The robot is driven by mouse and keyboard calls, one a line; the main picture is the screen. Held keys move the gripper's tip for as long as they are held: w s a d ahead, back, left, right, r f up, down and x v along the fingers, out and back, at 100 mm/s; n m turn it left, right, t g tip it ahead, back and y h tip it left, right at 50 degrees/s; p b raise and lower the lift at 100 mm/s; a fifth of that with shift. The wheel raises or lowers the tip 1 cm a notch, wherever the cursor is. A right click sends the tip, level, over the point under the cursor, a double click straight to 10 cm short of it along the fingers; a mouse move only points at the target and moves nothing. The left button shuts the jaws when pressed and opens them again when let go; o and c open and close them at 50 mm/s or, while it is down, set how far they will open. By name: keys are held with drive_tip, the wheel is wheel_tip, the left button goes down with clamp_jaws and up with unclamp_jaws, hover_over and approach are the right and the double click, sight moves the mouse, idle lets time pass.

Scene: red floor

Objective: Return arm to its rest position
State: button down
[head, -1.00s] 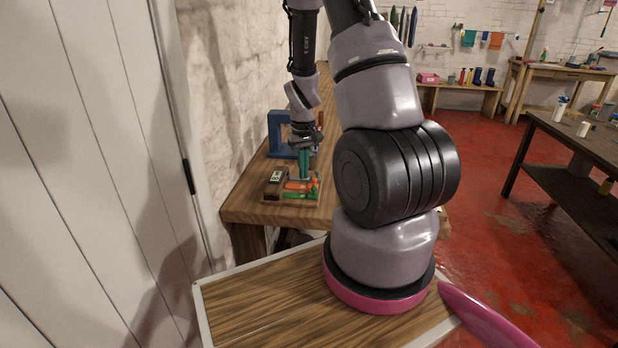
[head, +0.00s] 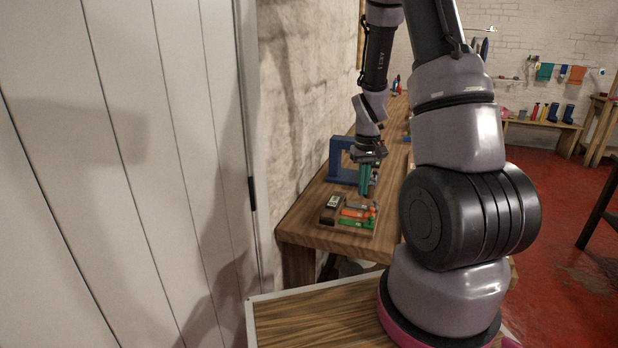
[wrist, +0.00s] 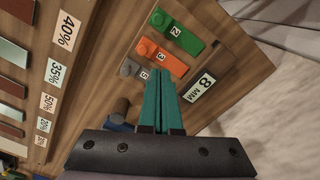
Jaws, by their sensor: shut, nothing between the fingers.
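My gripper (head: 365,182) points down over the workbench, beside and just above a small wooden tray. In the wrist view its two teal fingers (wrist: 162,85) lie together with nothing between them, so it is shut and empty. The tray (head: 334,216) holds a green piece (wrist: 176,33), an orange piece (wrist: 163,58) and a grey piece (wrist: 134,70). An "8 MM" label (wrist: 202,87) is beside them. My arm reaches forward from its base over the bench. Whether the fingertips touch anything is hard to tell.
A blue frame-like stand (head: 337,160) is on the bench (head: 300,222) just behind the gripper. A brick wall (head: 305,100) and a white panelled door (head: 120,180) are close on the left. Open red floor (head: 560,215) lies to the right. Percentage labels (wrist: 54,73) line a board in the wrist view.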

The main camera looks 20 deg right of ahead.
drive_tip(key=s+a+r+m+t+y, duration=0.1)
drive_tip(key=s+a+r+t, duration=0.15)
drive_tip(key=r, duration=0.75)
drive_tip(key=s+a+r+m+t, duration=0.1)
drive_tip(key=a+r, duration=0.2)
drive_tip(key=r, duration=0.7)
drive_tip(key=s+a+r+m+t+y, duration=0.1)
drive_tip(key=s+a+r+t, duration=0.2)
drive_tip(key=s+r, duration=0.9)
drive_tip(key=shift+s+a+r+t, duration=0.35)
drive_tip(key=shift+s+a+r, duration=0.05)
drive_tip(key=shift+s+a, duration=0.8)
drive_tip(key=shift+w, duration=0.1)
